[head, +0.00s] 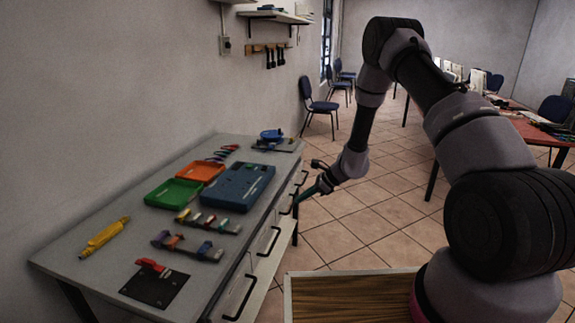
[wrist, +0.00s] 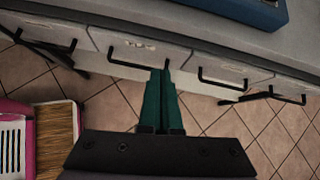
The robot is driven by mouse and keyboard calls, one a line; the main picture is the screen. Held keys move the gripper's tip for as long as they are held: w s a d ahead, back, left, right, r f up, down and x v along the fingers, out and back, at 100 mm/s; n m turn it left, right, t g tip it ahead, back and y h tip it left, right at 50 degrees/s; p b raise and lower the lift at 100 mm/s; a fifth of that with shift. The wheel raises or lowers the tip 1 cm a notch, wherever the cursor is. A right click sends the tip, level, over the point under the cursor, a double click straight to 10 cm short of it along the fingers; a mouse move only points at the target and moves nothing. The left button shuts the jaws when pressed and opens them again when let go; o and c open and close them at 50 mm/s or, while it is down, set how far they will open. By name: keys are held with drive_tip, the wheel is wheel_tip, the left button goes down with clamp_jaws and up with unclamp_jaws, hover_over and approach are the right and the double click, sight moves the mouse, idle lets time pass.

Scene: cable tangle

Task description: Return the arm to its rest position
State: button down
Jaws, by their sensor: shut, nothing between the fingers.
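My gripper (head: 312,192) is beside the front edge of the workbench in the head view, at the far end of my bent arm. In the wrist view its two green fingers (wrist: 163,100) are together with nothing between them. The fingertips point toward the white drawer fronts (wrist: 130,48) below the bench top. I cannot tell whether they touch a drawer or its handle.
The workbench (head: 95,262) holds a blue case (head: 238,188), a green tray (head: 174,194), an orange tray (head: 200,173), a yellow tool (head: 104,238) and a black plate (head: 153,288). Drawer handles (head: 268,241) stick out from its front. Tiled floor (head: 375,225) lies open right of the bench.

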drive_tip(key=s+d+r+n, duration=0.2)
drive_tip(key=s+r+n, duration=0.1)
drive_tip(key=r, duration=0.8)
drive_tip(key=s+d+r+n+h, duration=0.1)
drive_tip(key=s+r+n, duration=0.15)
drive_tip(key=r, duration=0.75)
drive_tip(key=s+d+r+n, duration=0.2)
drive_tip(key=r+n, duration=0.1)
drive_tip(key=r, duration=0.8)
drive_tip(key=s+d+r+n+t+h, duration=0.1)
drive_tip(key=s+d+r, duration=0.3)
drive_tip(key=s, duration=0.4)
drive_tip(key=s+d+r+n+t+h, duration=0.2)
drive_tip(key=s+d+r+n+h, duration=0.1)
drive_tip(key=s+r, duration=0.3)
drive_tip(key=s+d+r+n+t+h, duration=0.1)
drive_tip(key=s+d+r+n, duration=0.2)
drive_tip(key=s, duration=0.7)
wheel_tip(320, 180, up, 2)
drive_tip(key=d, duration=0.2)
drive_tip(key=shift+s+d+t+h, duration=0.3)
drive_tip(key=shift+s+h, duration=0.05)
drive_tip(key=shift+h, duration=0.05)
drive_tip(key=shift+r, duration=0.1)
